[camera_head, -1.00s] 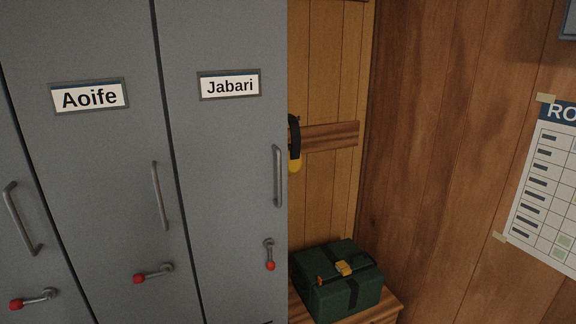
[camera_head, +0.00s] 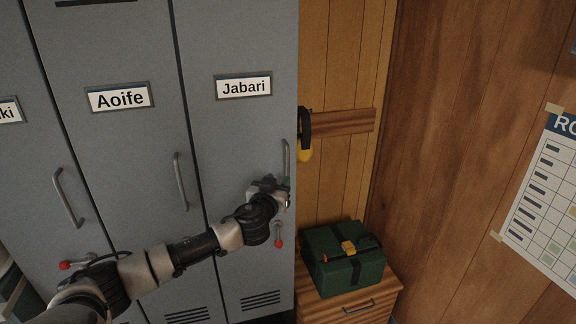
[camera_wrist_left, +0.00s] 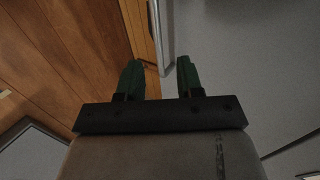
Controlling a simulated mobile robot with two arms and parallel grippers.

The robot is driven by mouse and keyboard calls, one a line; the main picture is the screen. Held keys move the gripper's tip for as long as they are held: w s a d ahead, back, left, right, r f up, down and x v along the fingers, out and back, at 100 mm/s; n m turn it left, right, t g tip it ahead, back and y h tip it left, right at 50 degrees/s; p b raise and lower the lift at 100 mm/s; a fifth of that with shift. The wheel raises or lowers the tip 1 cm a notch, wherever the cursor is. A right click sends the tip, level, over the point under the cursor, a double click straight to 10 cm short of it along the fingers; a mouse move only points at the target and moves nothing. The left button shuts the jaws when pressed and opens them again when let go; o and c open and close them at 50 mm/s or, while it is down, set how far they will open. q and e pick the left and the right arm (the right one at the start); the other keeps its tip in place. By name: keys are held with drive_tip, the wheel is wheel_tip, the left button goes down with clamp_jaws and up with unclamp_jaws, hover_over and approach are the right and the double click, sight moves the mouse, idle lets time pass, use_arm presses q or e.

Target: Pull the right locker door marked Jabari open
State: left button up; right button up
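The grey locker door marked Jabari (camera_head: 240,140) is shut, with its name card (camera_head: 244,87) near the top. Its upright metal handle (camera_head: 286,156) is near the right edge. Below it a red-tipped latch lever (camera_head: 279,241) points down. My left gripper (camera_head: 284,190) is at the lower part of this handle, covering it in the head view. In the left wrist view my left gripper (camera_wrist_left: 160,77) has its two dark green fingers apart. A pale metal bar, seemingly the handle (camera_wrist_left: 163,45), shows between and beyond them; contact cannot be told. My right gripper is not in view.
The Aoife locker door (camera_head: 130,150) is to the left, its red-tipped lever (camera_head: 66,265) pointing sideways. A green box (camera_head: 343,272) stands on a wooden cabinet (camera_head: 375,297) right of the lockers. Yellow-and-black ear defenders (camera_head: 304,140) hang above. A paper chart (camera_head: 545,205) is on the right wall.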

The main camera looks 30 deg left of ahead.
sight(287, 169)
use_arm(q)
drive_tip(key=p+x, duration=0.1)
drive_tip(key=x, duration=0.5)
drive_tip(key=shift+w+p, duration=0.3)
drive_tip(key=shift+p, duration=0.05)
drive_tip(key=shift+w+a, duration=0.15)
drive_tip(key=shift+w, duration=0.5)
clamp_jaws()
